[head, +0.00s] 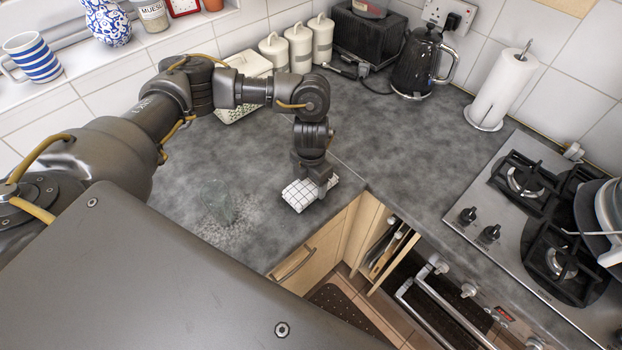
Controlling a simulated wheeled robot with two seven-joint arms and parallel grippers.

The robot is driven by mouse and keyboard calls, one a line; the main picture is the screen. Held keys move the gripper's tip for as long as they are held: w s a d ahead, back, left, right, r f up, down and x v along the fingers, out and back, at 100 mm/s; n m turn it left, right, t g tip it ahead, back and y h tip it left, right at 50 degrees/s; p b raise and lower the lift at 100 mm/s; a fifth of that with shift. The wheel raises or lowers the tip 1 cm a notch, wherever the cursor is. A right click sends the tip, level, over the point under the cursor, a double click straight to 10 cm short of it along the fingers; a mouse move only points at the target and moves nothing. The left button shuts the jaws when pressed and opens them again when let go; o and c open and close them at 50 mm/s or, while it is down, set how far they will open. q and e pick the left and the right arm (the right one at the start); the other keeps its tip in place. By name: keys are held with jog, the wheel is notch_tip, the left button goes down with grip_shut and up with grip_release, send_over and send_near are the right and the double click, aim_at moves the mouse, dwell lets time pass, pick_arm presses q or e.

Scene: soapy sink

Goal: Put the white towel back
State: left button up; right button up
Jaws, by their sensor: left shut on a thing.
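The white towel (298,197) is a small folded cloth with a dark grid pattern. It is at the counter's front edge near the inner corner, in the middle of the head view. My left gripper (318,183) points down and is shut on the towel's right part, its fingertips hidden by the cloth. I cannot tell whether the towel rests on the counter or hangs just above it. My right gripper is not in view.
A clear glass-like thing (217,200) stands in suds left of the towel. White canisters (298,47), a black kettle (417,62) and a paper towel roll (502,88) stand along the back. A gas hob (520,195) is at right. The mid-counter is clear.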

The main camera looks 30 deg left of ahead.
aim_at(311, 183)
pick_arm(q)
jog(key=shift+f, duration=0.15)
jog(key=o, duration=1)
jog(key=shift+r, duration=0.35)
jog(key=shift+r+b, duration=1.15)
jog(key=shift+r, duration=4.7)
